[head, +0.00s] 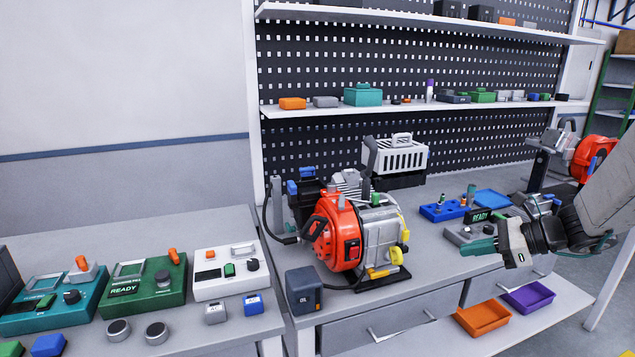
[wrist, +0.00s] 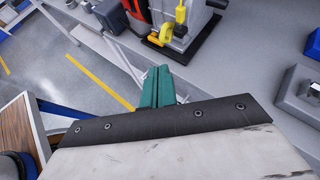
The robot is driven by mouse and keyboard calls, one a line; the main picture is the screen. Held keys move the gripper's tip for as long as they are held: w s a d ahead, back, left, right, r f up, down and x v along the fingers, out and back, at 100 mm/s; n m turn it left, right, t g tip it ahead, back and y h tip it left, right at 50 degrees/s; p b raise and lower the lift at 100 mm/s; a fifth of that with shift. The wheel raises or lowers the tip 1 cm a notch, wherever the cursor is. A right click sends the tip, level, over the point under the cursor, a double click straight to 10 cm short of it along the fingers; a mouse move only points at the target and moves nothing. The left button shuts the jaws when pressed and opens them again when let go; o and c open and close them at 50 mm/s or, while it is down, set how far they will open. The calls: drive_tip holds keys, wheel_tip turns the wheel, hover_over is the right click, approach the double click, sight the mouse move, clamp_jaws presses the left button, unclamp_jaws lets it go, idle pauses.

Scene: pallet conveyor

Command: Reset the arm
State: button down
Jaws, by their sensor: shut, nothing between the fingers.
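My gripper (head: 478,247) is at the right of the head view, with its green fingers pointing left over the front of the workbench. The fingers are closed together and hold nothing. In the wrist view the shut green fingers (wrist: 157,87) reach up past a dark plate, over the bench's front edge. My arm (head: 600,205) comes in from the right edge of the head view. The red and silver engine (head: 350,240) stands on the bench to the left of my gripper, apart from it. Its lower part also shows at the top of the wrist view (wrist: 180,22).
A grey device with a READY screen (head: 478,217) sits close behind my gripper. A blue tray (head: 440,212) with small parts is beside it. Orange (head: 482,318) and purple (head: 528,297) bins lie below. Several test boxes, including a green one (head: 146,287), stand on the left bench.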

drive_tip(key=s+a+r+n+g+h, duration=0.1)
drive_tip(key=s+a+r+n+h, duration=0.1)
drive_tip(key=s+n, duration=0.6)
drive_tip(key=s+a+r+n+g+h, duration=0.2)
drive_tip(key=s+a+n+h, duration=0.2)
drive_tip(key=s+a+n, duration=0.2)
drive_tip(key=s+a+r+n+g+h, duration=0.2)
drive_tip(key=s+a+r+n+h, duration=0.1)
drive_tip(key=s+n, duration=0.7)
drive_tip(key=s+a, duration=0.1)
drive_tip(key=s, duration=0.2)
drive_tip(key=shift+s+a+h, duration=0.15)
drive_tip(key=shift+s+h, duration=0.15)
drive_tip(key=shift+h, duration=0.1)
